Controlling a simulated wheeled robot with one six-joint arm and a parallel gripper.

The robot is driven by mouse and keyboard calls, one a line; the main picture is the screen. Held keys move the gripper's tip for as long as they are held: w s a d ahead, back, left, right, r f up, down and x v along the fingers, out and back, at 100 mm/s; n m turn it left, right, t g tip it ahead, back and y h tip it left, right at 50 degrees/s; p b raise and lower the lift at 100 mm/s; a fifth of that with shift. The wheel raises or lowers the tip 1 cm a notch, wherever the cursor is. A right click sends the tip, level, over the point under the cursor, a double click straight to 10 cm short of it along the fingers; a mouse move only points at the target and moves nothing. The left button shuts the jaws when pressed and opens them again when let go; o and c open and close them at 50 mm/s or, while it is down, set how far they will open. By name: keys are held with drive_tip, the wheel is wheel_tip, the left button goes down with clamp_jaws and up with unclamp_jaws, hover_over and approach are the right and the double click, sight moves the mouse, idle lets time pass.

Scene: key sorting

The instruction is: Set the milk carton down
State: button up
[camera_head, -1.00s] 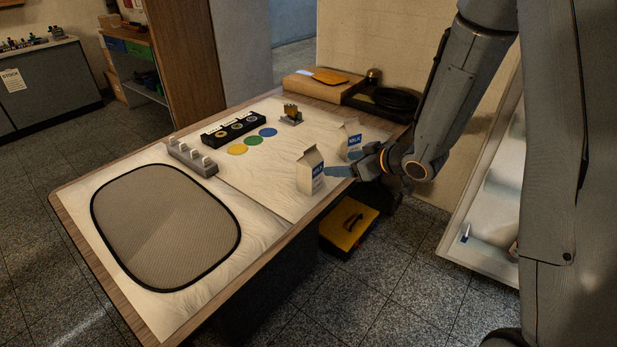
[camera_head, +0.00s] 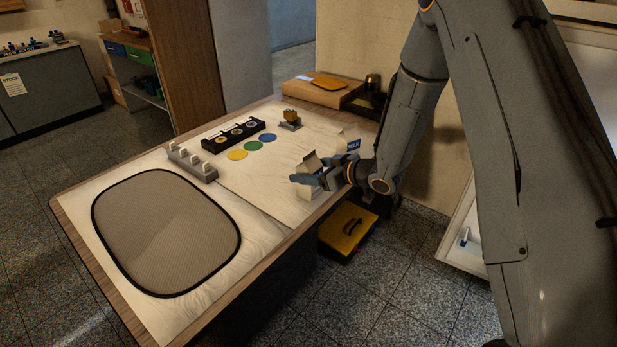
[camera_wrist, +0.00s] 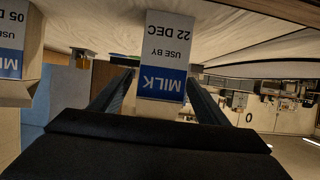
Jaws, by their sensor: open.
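A milk carton (camera_head: 311,161) stands on the light mat near the table's front right edge, partly hidden by my gripper (camera_head: 308,181). In the wrist view, which is upside down, this milk carton (camera_wrist: 165,50) shows a "USE BY 22 DEC" label. My open gripper (camera_wrist: 163,82) has one finger on each side of it, with a small gap on both sides. A second milk carton (camera_head: 349,141) stands behind it to the right, partly hidden by my arm. It also shows at the left of the wrist view (camera_wrist: 14,45), dated "05 D…".
Yellow, green and blue discs (camera_head: 253,146) lie farther back, beside a black tray (camera_head: 215,143). A grey slotted rack (camera_head: 192,163) and a large dark-rimmed grey pad (camera_head: 165,230) are to the left. A yellow case (camera_head: 343,236) is below the table edge.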

drive_tip(key=shift+w, duration=0.1)
drive_tip(key=c, duration=1.7)
